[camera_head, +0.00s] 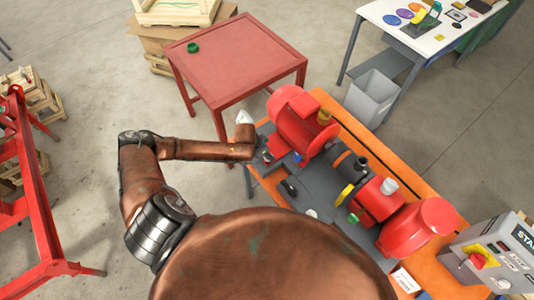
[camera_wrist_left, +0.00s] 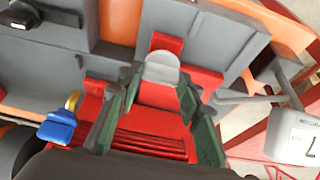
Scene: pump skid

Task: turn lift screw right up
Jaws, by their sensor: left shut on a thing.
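The pump skid has a red motor (camera_head: 297,118) at its far end, on a grey base plate. My left gripper (camera_head: 266,153) is low beside the motor's near side, small and partly hidden by my own wrist. In the left wrist view, the green-padded fingers of my left gripper (camera_wrist_left: 156,88) stand on either side of a grey rounded piece (camera_wrist_left: 161,68), which looks like the lift screw's head. The fingers are shut on it, next to red motor parts (camera_wrist_left: 150,125). The screw's shaft is hidden. My right gripper is in neither view.
A blue and yellow part (camera_wrist_left: 60,122) is left of the fingers. A white box marked 7 (camera_wrist_left: 295,135) is at the right. An orange bench (camera_head: 410,182) carries the skid. A red table (camera_head: 235,60) stands behind, mostly clear. A control box (camera_head: 495,250) is front right.

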